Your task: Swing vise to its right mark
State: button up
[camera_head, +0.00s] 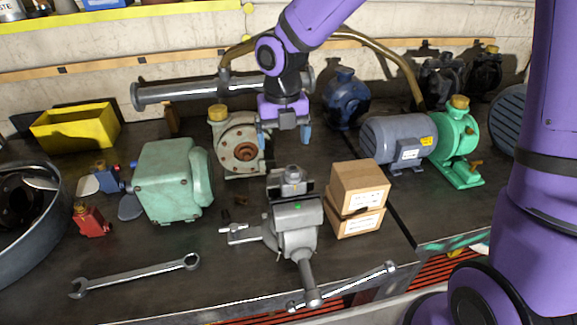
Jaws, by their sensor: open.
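The grey vise (297,216) stands on the dark bench near its front edge, its handle bar pointing toward the front. A small green spot shows on its body, and a flat arm sticks out to its left. I cannot make out a right mark.
Cardboard boxes (357,192) stand close right of the vise. A green motor housing (172,180) and cream pump (239,142) stand left and behind. A wrench (135,276) lies front left. A grey-blue motor (397,140) and green pump (457,145) stand right.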

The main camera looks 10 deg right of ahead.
notch_tip(320, 180, down, 10)
jog(key=shift+r, duration=0.1)
dwell(0.4)
jog(key=c, duration=1.3)
jog(key=shift+a, duration=0.1)
